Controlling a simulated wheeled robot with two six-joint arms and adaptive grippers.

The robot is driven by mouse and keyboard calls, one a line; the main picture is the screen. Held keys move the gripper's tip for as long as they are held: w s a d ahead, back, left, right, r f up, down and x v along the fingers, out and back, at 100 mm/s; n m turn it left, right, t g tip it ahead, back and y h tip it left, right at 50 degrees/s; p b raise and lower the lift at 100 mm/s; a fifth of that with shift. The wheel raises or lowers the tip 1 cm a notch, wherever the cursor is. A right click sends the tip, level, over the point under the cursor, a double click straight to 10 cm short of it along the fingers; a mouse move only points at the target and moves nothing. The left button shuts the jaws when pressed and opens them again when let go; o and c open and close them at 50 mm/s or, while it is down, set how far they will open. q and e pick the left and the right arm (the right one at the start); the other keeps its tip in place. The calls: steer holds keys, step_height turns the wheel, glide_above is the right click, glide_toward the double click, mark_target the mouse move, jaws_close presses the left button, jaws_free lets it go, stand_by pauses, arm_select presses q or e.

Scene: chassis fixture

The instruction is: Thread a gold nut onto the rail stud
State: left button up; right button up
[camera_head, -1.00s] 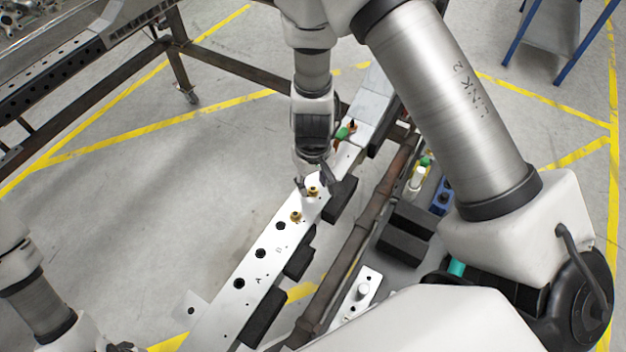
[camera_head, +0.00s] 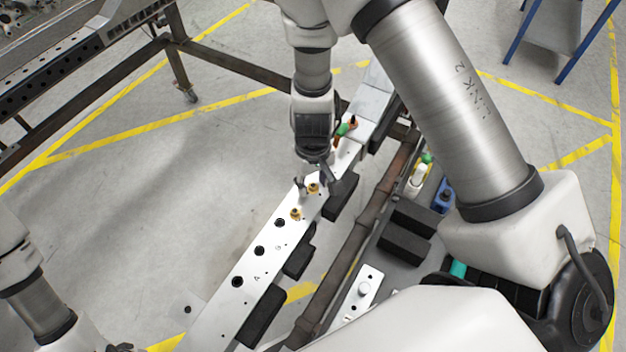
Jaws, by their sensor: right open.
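The silver rail (camera_head: 232,308) runs diagonally from the lower middle up to the right, with several dark holes along it. Two gold nuts show on the rail: one nearer gold nut (camera_head: 295,214) and one farther gold nut (camera_head: 313,188). I cannot tell whether either sits on a stud. My right gripper (camera_head: 313,184) points down at the farther nut with its fingers apart, one on each side of it. Whether the fingers touch the nut is too small to tell. My left arm shows at the lower left, and its gripper is mostly cut off by the bottom edge.
Black blocks (camera_head: 262,316) sit along the rail's right side. A brown pipe-like beam (camera_head: 345,262) runs parallel to it. Farther right are black bins (camera_head: 405,243), a white bottle (camera_head: 419,178) and a blue bottle (camera_head: 444,198). Open floor (camera_head: 150,220) lies left of the rail.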

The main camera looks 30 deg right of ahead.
jaws_close()
steer(key=shift+r+p, duration=1.1)
steer(key=shift+r, duration=0.2)
